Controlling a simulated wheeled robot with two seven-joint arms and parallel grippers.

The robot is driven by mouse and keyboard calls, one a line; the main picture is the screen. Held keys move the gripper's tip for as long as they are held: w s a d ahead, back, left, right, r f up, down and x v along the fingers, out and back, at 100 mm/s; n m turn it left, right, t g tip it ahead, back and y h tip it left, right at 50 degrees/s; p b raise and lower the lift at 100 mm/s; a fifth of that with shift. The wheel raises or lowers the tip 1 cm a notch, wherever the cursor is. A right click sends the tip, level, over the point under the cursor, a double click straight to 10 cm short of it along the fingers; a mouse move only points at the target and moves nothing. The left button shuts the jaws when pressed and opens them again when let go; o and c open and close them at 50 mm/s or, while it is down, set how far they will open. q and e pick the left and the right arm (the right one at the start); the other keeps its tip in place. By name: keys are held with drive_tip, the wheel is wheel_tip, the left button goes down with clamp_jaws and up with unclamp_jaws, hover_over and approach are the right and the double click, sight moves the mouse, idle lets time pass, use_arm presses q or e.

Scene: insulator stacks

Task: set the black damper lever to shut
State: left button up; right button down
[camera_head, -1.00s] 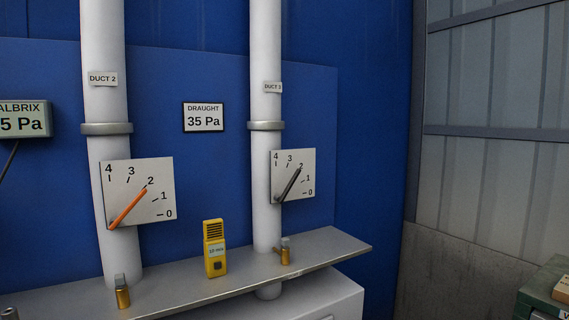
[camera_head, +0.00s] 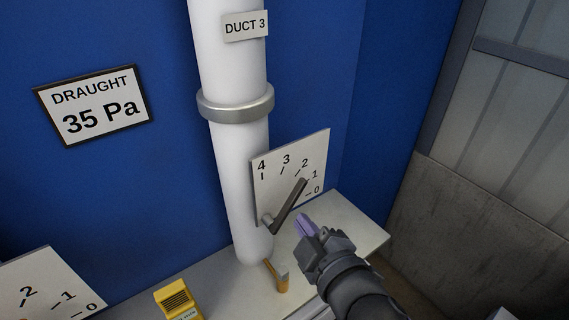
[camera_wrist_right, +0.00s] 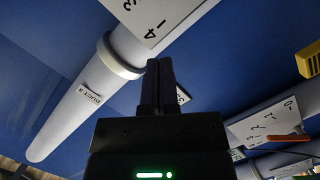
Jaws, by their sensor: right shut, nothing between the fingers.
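The black damper lever (camera_head: 287,204) is on a white dial plate (camera_head: 292,160) numbered 0 to 4, beside the Duct 3 pipe (camera_head: 236,165). It slants up and right from its lower-left pivot, its tip appearing near the 1 mark in this slanted view. My right gripper (camera_head: 305,226) is shut and empty, just right of and below the lever, seemingly apart from it. In the right wrist view, its closed fingers (camera_wrist_right: 158,84) show below the dial plate (camera_wrist_right: 155,20); the lever cannot be made out there. My left gripper is not in view.
A grey shelf (camera_head: 232,290) runs below the dial, with a brass fitting (camera_head: 278,276) and a yellow meter (camera_head: 177,301) on it. A draught sign (camera_head: 94,105) reads 35 Pa. Another dial (camera_head: 45,290) is lower left; its orange lever (camera_wrist_right: 287,138) shows in the wrist view.

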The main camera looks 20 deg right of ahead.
drive_tip(key=p+x, duration=0.1)
drive_tip(key=x, duration=0.8)
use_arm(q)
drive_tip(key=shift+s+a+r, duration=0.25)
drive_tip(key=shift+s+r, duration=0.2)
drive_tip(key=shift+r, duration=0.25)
use_arm(e)
drive_tip(key=d+f, duration=0.1)
drive_tip(key=w+d+f, duration=0.1)
drive_tip(key=d, duration=0.1)
drive_tip(key=shift+f, duration=0.3)
